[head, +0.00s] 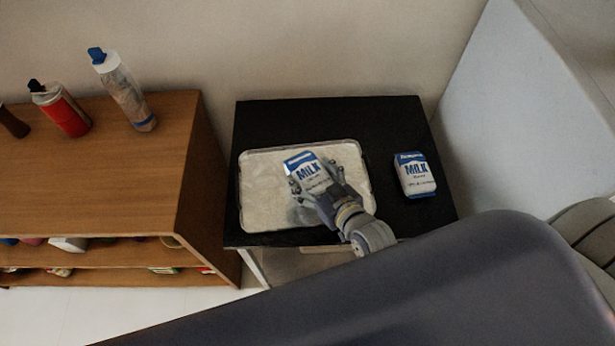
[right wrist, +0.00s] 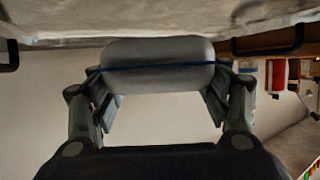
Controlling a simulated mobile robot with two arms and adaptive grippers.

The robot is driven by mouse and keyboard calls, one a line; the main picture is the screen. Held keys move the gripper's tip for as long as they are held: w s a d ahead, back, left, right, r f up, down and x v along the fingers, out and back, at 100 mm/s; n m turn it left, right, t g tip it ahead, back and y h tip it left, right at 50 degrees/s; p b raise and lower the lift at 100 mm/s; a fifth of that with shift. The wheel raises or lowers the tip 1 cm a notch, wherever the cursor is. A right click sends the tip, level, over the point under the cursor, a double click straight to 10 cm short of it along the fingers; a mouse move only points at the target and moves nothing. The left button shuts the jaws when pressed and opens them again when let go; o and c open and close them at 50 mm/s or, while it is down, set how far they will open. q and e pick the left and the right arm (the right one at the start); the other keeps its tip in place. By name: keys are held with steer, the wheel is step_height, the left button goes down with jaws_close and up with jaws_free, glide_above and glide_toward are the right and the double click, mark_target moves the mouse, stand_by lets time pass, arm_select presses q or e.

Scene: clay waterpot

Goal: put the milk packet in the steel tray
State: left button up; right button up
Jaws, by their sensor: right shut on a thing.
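A blue and white milk packet (head: 303,165) is held in my right gripper (head: 315,187), over the steel tray (head: 258,211) in the head view. The tray is pale, shallow and rectangular, and lies on the black table. In the right wrist view, the fingers (right wrist: 160,95) are shut on both sides of the packet's end (right wrist: 160,62), right by the tray's surface (right wrist: 70,22). I cannot tell whether the packet touches the tray. A second milk packet (head: 414,176) lies on the table to the right of the tray. My left gripper is not in view.
The black table (head: 290,115) has free room behind the tray. A wooden shelf unit (head: 120,180) stands at the left with a red bottle (head: 65,113) and a clear spray bottle (head: 124,92) on top. A pale panel (head: 520,120) stands at the right.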

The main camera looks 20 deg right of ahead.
mark_target(308, 181)
steer(key=shift+w+a, duration=0.35)
steer(key=shift+w, duration=0.3)
steer(key=shift+w+f+p, duration=0.1)
steer(key=shift+f+p, duration=0.25)
steer(key=shift+f, duration=1.45)
steer(key=o, duration=1.2)
steer(key=shift+f, duration=0.2)
steer(key=shift+o, duration=0.2)
steer(key=shift+r, duration=0.15)
steer(key=b+v, duration=0.1)
steer(key=v, duration=1.1)
